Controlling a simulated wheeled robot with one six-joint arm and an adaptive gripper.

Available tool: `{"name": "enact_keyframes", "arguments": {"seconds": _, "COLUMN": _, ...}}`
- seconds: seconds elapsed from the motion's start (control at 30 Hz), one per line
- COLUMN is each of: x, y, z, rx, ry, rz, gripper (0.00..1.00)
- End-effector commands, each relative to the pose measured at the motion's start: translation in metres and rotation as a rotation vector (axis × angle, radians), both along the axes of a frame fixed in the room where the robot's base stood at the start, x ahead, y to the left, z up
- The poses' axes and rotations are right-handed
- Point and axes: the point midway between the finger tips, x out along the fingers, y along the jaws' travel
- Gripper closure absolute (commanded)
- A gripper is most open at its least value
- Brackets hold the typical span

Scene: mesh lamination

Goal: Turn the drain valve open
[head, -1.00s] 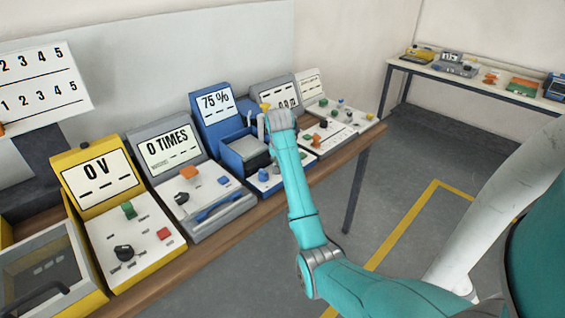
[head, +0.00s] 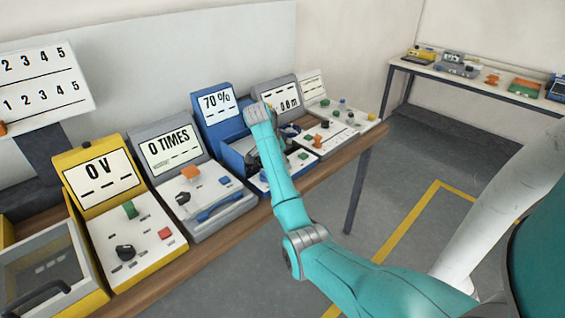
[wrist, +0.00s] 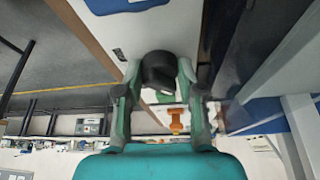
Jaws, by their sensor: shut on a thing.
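The blue machine (head: 205,128) stands on the bench in the head view, and its display (head: 217,101) reads 70 %. My arm reaches over this machine and covers part of its white panel. In the wrist view, my gripper (wrist: 159,70) is shut on a black knob (wrist: 158,73), with one finger on each side of it. I take this knob for the drain valve, but no label is readable. In the head view, the fingertips and the knob are hidden behind my arm.
The grey machine reading 0 TIMES (head: 167,146) stands to the left, with the yellow machine (head: 75,160) beyond it. Another grey machine (head: 272,90) stands close on the right. An orange part (wrist: 176,121) shows near the fingers. The floor in front of the bench is clear.

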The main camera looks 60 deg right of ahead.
Motion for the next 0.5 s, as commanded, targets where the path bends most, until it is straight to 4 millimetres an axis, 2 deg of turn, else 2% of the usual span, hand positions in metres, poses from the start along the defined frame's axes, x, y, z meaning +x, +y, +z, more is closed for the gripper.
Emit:
{"name": "enact_keyframes", "arguments": {"seconds": 0.2, "x": 0.0006, "y": 0.0001, "z": -0.0010, "rx": 0.003, "ry": 0.001, "rz": -0.096, "gripper": 0.97}}
{"name": "enact_keyframes", "arguments": {"seconds": 0.5, "x": 0.0010, "y": -0.0001, "z": -0.0007, "rx": 0.003, "ry": 0.001, "rz": -0.147, "gripper": 0.97}}
